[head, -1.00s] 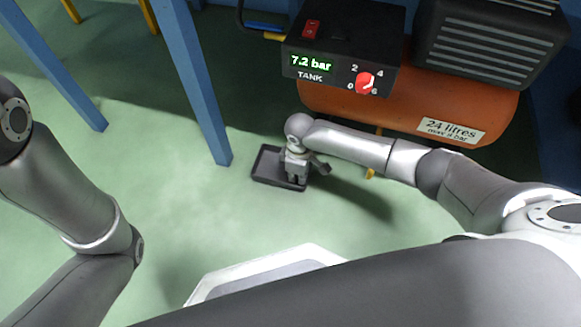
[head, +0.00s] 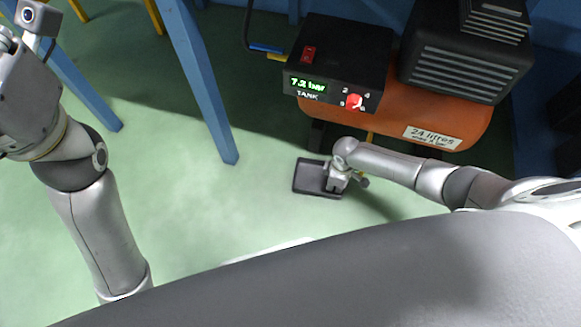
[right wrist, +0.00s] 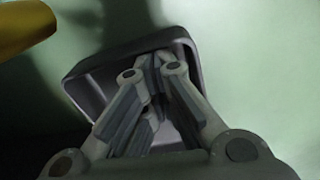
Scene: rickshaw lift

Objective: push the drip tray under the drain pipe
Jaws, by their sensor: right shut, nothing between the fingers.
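The dark drip tray (head: 308,178) lies flat on the green floor, left of and in front of the compressor. My right gripper (head: 333,187) is shut and empty, pointing down over the tray's right part. In the right wrist view the closed fingers (right wrist: 157,62) reach inside the rim of the tray (right wrist: 90,75); I cannot tell which wall they touch. A yellow piece (head: 370,136), perhaps the drain pipe, hangs below the tank, apart from the tray. A yellow part (right wrist: 22,25) also shows in the right wrist view. Part of my left gripper (head: 38,17) shows at the top left; its fingertips are hidden.
The compressor's orange tank (head: 385,122) sits behind my right arm, with a black control box (head: 343,60) on it. A blue leg (head: 205,90) stands left of the tray, with open floor between. More blue and yellow legs stand at the upper left.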

